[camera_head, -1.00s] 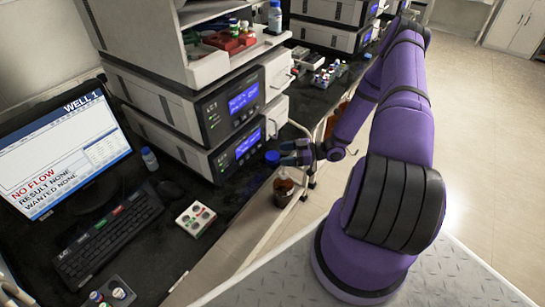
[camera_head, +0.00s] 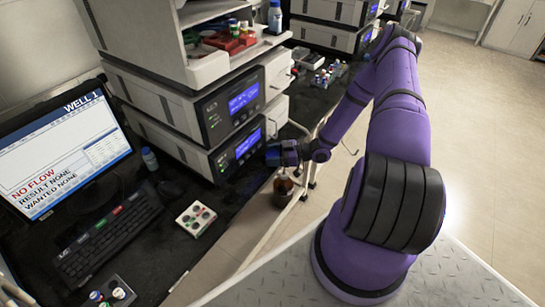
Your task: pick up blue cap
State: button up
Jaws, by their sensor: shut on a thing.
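The blue cap (camera_head: 272,158) is at the front edge of the black bench, just below the instrument stack. My gripper (camera_head: 279,155) has come in from the right and is shut on it; the fingers hide much of the cap. An amber bottle (camera_head: 283,189) hangs or stands below my gripper, beside the bench edge. I cannot tell whether the cap touches the bench.
The instrument stack (camera_head: 238,103) rises close behind my gripper. A bottle (camera_head: 150,158) stands by the monitor (camera_head: 58,160). A keyboard (camera_head: 108,235) and a small tray with round wells (camera_head: 196,218) lie on the bench. Open floor is to the right.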

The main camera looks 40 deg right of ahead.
aim_at(273, 155)
jog(key=shift+r, duration=0.1)
jog(key=shift+r, duration=0.45)
jog(key=r, duration=0.2)
jog(key=shift+s+r, duration=0.25)
jog(key=shift+r, duration=0.05)
jog(key=s+a, duration=0.1)
jog(key=s, duration=0.4)
jog(key=s+a+r, duration=0.1)
jog(key=s, duration=0.4)
jog(key=s+a, duration=0.2)
jog(key=s, duration=0.3)
jog(key=shift+r, duration=0.15)
jog(key=shift+w, duration=0.1)
